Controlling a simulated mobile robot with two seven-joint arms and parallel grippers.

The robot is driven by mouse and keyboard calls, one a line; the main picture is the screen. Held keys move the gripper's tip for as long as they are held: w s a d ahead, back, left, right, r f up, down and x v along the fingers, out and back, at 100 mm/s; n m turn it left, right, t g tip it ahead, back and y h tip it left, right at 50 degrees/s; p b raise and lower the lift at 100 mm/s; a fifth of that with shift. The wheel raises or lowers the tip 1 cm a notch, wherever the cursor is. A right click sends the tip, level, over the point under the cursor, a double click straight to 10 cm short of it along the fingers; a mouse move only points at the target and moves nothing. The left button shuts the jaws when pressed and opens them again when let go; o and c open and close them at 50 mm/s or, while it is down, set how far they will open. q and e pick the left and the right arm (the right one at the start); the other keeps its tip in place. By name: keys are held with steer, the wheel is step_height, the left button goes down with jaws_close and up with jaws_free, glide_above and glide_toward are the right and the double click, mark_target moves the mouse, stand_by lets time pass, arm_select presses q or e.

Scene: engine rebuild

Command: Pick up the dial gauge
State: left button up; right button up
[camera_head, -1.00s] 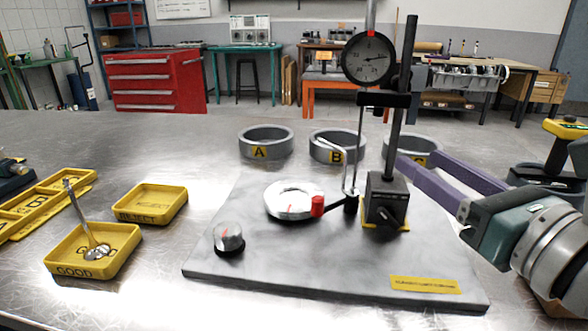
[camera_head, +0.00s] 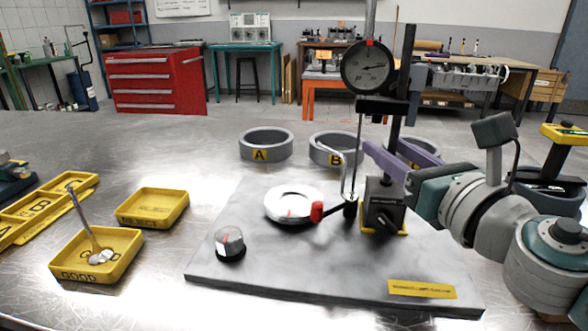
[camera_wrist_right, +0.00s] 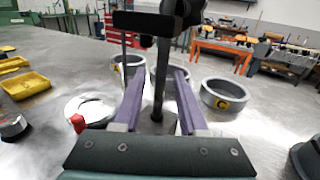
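The dial gauge (camera_head: 368,68) has a round dark face and hangs upright from a black clamp on a stand. Its thin stem reaches down towards the plate. The stand's dark post (camera_head: 402,110) rises from a black block base (camera_head: 384,204). My right gripper (camera_head: 386,155) is open, with purple fingers low by the post, well below the gauge's face. In the right wrist view the fingers (camera_wrist_right: 159,76) lie on either side of the post, with a gap to each. The gauge's face cannot be made out there. My left gripper is not in view.
A grey surface plate (camera_head: 300,262) carries the stand, a bright metal ring (camera_head: 292,204) and a small knob-like piece (camera_head: 229,242). Rings A (camera_head: 265,146) and B (camera_head: 330,150) stand behind. Yellow trays (camera_head: 98,262) are at left. A yellow-topped device (camera_head: 562,150) is at right.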

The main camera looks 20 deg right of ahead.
jaws_close()
stand_by(1.1)
steer(key=shift+r, duration=0.25)
